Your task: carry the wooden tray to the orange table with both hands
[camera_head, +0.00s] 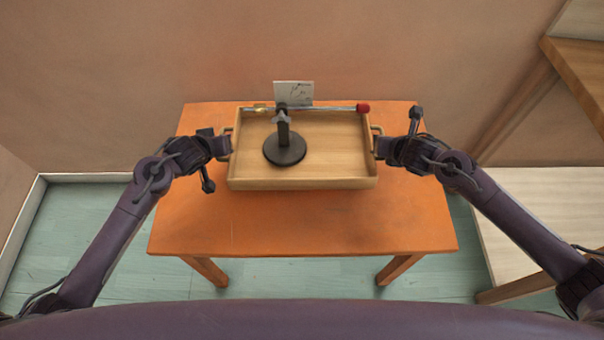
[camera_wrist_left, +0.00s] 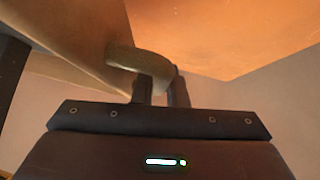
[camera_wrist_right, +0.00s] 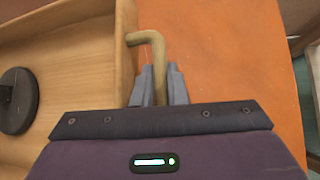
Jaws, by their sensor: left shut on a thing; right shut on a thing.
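The wooden tray (camera_head: 330,150) is over the far half of the orange table (camera_head: 300,220); whether it touches the tabletop I cannot tell. It looks roughly level. A stand with a round black base (camera_head: 285,150) and a horizontal rod with a red end (camera_head: 362,108) is in the tray. My left gripper (camera_head: 226,146) is shut on the tray's left handle (camera_wrist_left: 145,62), and my right gripper (camera_head: 379,148) is shut on the right handle (camera_wrist_right: 157,55). The fingers also show around the handles in both wrist views.
A small white card (camera_head: 293,92) with dark marks stands at the tray's back. A wall (camera_head: 300,45) rises close behind the table. A wooden shelf unit (camera_head: 550,210) stands at the right. The table's front half is clear.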

